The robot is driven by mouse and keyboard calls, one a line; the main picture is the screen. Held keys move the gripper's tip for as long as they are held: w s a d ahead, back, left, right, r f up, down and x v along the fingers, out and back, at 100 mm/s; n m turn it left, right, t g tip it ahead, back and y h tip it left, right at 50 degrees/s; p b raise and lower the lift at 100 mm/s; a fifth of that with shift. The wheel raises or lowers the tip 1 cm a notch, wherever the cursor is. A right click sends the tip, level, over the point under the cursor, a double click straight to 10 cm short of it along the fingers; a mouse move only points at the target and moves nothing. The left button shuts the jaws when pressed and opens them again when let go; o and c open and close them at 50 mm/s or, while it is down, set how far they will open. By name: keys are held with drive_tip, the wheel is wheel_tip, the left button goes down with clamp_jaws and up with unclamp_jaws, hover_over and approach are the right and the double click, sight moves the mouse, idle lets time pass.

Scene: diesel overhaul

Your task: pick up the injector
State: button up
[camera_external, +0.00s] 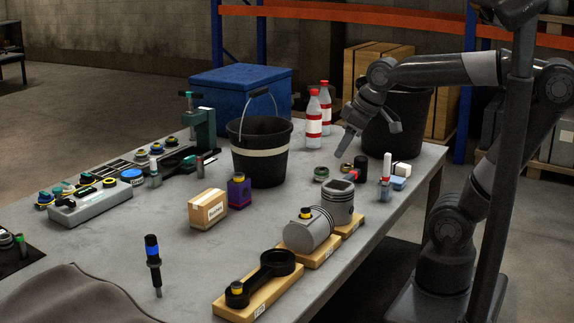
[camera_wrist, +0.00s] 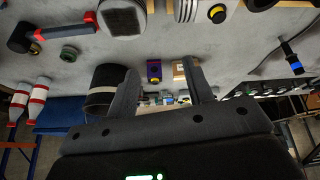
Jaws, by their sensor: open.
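The injector (camera_external: 153,265) appears to be the slim dark part with a blue band, standing upright on the front left of the grey table. In the wrist view what looks like the same injector (camera_wrist: 291,58) shows at the right edge, tilted in the picture. My gripper (camera_external: 369,134) is open and empty above the back right of the table, far from the injector. Its two spread fingers (camera_wrist: 161,72) show in the wrist view with nothing between them in their grasp.
A black bucket (camera_external: 262,160), a cardboard box (camera_external: 207,208) and a purple block (camera_external: 239,192) stand mid-table. Pistons (camera_external: 308,230) and a connecting rod (camera_external: 262,277) on wooden blocks line the front right edge. A dark cloth (camera_external: 68,298) lies left of the injector. Bare table surrounds the injector.

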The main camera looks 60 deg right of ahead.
drive_tip(key=w+a+r+n+g+y, duration=0.1)
drive_tip(key=w+a+r+n, duration=0.3)
drive_tip(key=w+a, duration=0.55)
drive_tip(key=n+g+y, duration=0.3)
drive_tip(key=n+g, duration=0.2)
drive_tip(key=n, duration=0.8)
approach(152, 236)
wheel_tip(152, 236, down, 2)
drive_tip(key=x, duration=0.5)
drive_tip(key=shift+w+a+f, duration=0.2)
drive_tip(key=shift+w+a, duration=0.05)
drive_tip(key=shift+a, duration=0.25)
drive_tip(key=shift+s+x, duration=0.1)
drive_tip(key=shift+x, duration=1.25)
drive_tip(key=shift+s+x, duration=0.15)
drive_tip(key=shift+x, duration=1.15)
drive_tip(key=shift+c, duration=0.4)
clamp_jaws()
